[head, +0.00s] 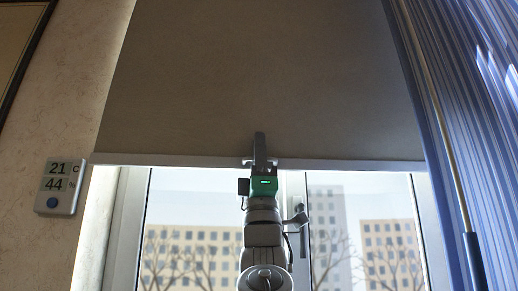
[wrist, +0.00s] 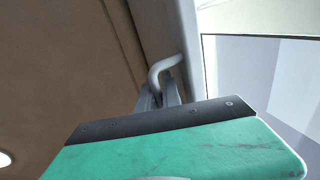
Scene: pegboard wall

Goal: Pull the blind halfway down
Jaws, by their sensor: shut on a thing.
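The blind (head: 255,75) is a brown-grey sheet covering the upper part of the window. Its pale bottom rail (head: 340,163) runs almost level across the window, a little below the middle of the head view. My gripper (head: 260,158), with a green body, reaches up from below to the middle of this rail. It is shut on the blind's small grey handle. In the wrist view the handle (wrist: 165,65) is a bent grey bar by the rail (wrist: 160,25), with my fingers around its lower part. The blind's fabric (wrist: 60,60) fills the left there. The exact finger contact is partly hidden.
Below the rail, the window glass (head: 185,215) shows buildings and bare trees. A window handle (head: 297,217) stands just right of my arm. A blue striped curtain (head: 465,110) and a rod (head: 440,110) are at the right. A thermometer display (head: 58,187) is on the left wall.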

